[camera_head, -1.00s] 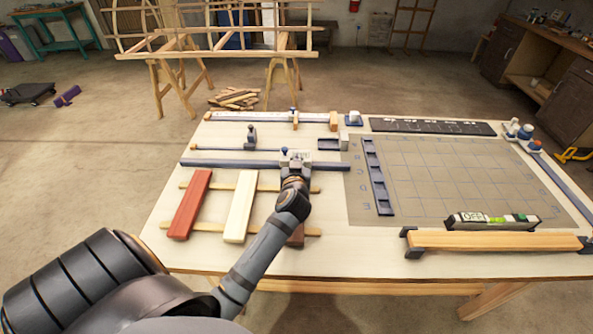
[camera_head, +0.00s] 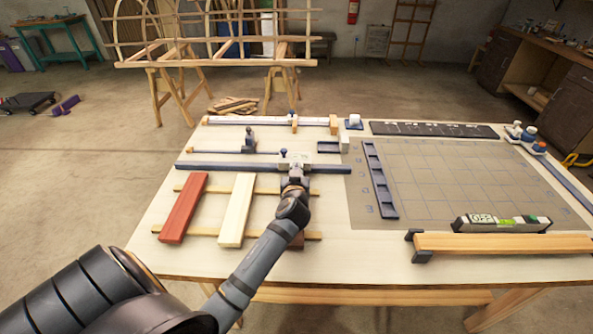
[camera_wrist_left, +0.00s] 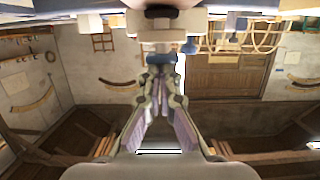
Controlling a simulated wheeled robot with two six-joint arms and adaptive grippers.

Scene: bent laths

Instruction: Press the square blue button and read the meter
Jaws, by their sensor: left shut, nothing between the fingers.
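The meter is a grey, level-like bar (camera_head: 503,224) at the right front of the table, behind a wooden lath. Its small display (camera_head: 482,218) reads OFF, and a green patch sits beside it. A square blue button cannot be made out clearly on it. My left gripper (camera_head: 294,176) is shut and empty, far to the left of the meter. It is by a pale block (camera_head: 295,160) on a dark blue rail (camera_head: 225,167). In the left wrist view its fingers (camera_wrist_left: 160,68) come together just below a pale block with blue parts; contact is unclear. My right gripper is out of view.
A red lath (camera_head: 183,208) and a cream lath (camera_head: 237,210) lie left of my arm. A dark slotted strip (camera_head: 379,180) stands on the gridded mat (camera_head: 440,170), which is mostly clear.

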